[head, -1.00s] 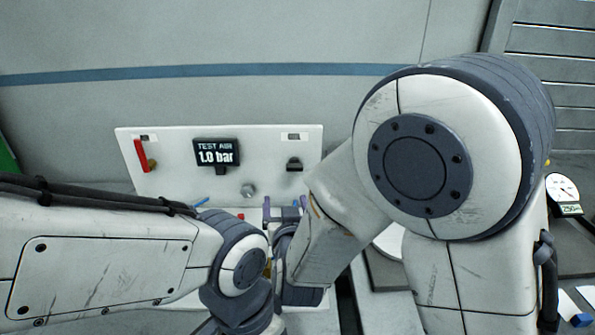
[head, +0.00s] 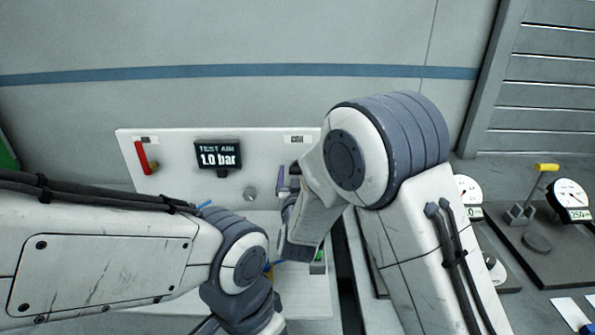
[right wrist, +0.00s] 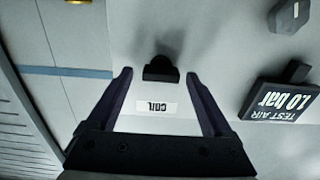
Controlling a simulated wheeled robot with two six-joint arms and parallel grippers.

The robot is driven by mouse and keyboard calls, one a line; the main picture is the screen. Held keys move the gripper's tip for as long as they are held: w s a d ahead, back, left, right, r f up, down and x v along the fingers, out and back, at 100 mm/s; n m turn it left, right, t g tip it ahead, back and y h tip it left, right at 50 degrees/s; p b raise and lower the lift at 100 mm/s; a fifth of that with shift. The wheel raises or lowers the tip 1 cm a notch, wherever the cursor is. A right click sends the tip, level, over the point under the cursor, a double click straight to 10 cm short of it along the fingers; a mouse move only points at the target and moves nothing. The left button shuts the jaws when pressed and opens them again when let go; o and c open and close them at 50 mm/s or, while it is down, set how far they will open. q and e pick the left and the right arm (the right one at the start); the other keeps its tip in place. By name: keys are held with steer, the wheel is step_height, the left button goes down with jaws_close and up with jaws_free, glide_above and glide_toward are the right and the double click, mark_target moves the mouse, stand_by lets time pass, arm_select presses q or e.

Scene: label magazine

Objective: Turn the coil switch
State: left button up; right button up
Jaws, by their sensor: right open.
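The coil switch (right wrist: 161,70) is a small dark knob on the white panel (head: 180,133), beside a COIL label (right wrist: 157,107) that also shows at the panel's upper right in the head view (head: 297,139). My right gripper (right wrist: 160,76) is open, with its two purple fingers on either side of the switch in the wrist view. No contact with the knob shows, and I cannot tell how deep the tips reach. In the head view my right gripper (head: 289,178) is at the panel's right side, partly behind my arm. My left gripper is hidden below my left wrist.
A TEST AIR display (head: 218,155) reads 1.0 bar. A red lever (head: 141,156) is at the panel's left, and a grey knob (head: 250,193) is low in the middle. Gauges (head: 569,198) and a yellow-handled valve (head: 546,168) stand on the bench at right.

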steer(key=shift+w, duration=0.1)
jaws_close()
steer(key=shift+a+n, duration=0.1)
steer(key=shift+n, duration=0.2)
steer(key=n, duration=0.3)
steer(key=n+p, duration=0.1)
steer(key=n, duration=0.4)
steer(key=shift+a, duration=0.15)
steer(key=shift+f, duration=0.1)
stand_by(0.4)
jaws_free()
